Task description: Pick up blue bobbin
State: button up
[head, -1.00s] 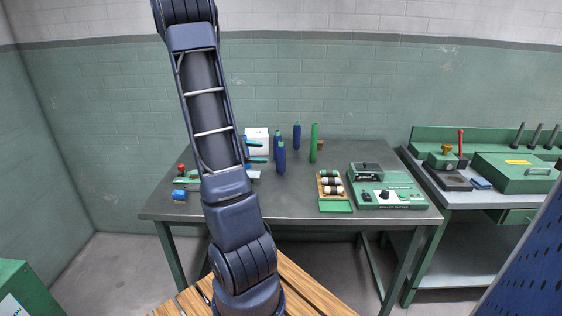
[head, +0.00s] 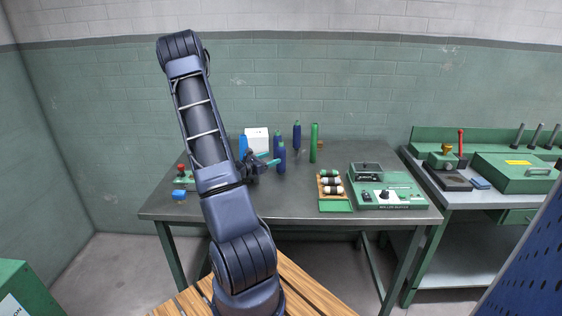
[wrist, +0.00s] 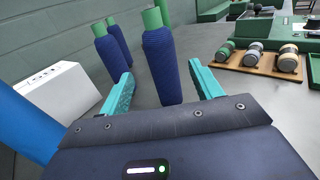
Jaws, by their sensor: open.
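Several blue bobbins with green tops stand upright on the grey table. In the wrist view the nearest blue bobbin (wrist: 164,68) stands between the lines of my teal fingers, just beyond or level with the tips; the exact depth is unclear. Two more blue bobbins (wrist: 112,58) stand behind it to the left. In the head view one blue bobbin (head: 281,158) is just right of my gripper (head: 268,162), and another (head: 297,135) stands farther back. My gripper (wrist: 163,83) is open, reaching low over the table, with nothing held.
A white box (head: 257,138) and a bright blue upright object (head: 243,147) stand left of the bobbins. A green bobbin (head: 314,143) stands to the right. A wooden rack of spools (head: 331,186) and a green machine (head: 388,194) lie farther right.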

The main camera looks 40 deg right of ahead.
aim_at(279, 155)
jog(key=d, duration=0.5)
jog(key=s+d, duration=0.1)
jog(key=d, duration=0.2)
jog(key=shift+d+r, duration=0.2)
jog(key=c, duration=1.1)
